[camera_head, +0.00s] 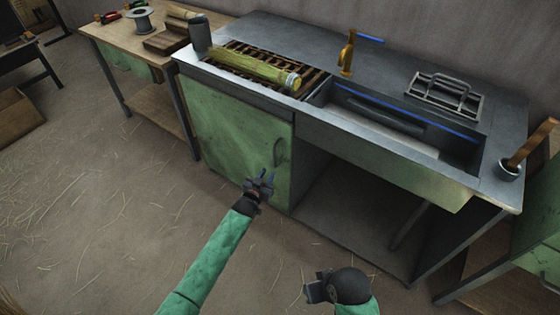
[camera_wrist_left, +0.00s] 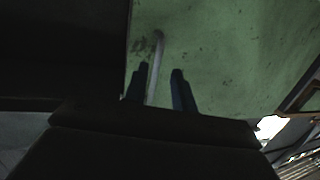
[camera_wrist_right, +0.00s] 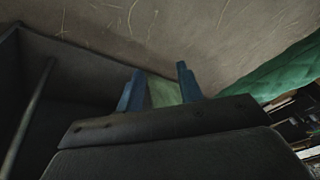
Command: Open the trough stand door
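The trough stand (camera_head: 330,120) has a green door (camera_head: 225,135) on its left side, and the door looks shut. A dark curved handle (camera_head: 278,152) is near the door's right edge. My left gripper (camera_head: 266,177) is open just below and in front of the handle. In the left wrist view the handle (camera_wrist_left: 156,65) runs down between the two blue fingers (camera_wrist_left: 160,88); I cannot tell if they touch it. My right gripper (camera_head: 310,288) is low in front of the stand's open bay. Its blue fingers are apart and empty in the right wrist view (camera_wrist_right: 160,88).
A wooden workbench (camera_head: 150,40) with a spool (camera_head: 142,20) stands to the left. A green roll (camera_head: 255,68) lies on the stand's slatted rack. The trough (camera_head: 400,120) is right of it, above an open bay (camera_head: 350,205). The floor (camera_head: 110,220) is clear apart from straw.

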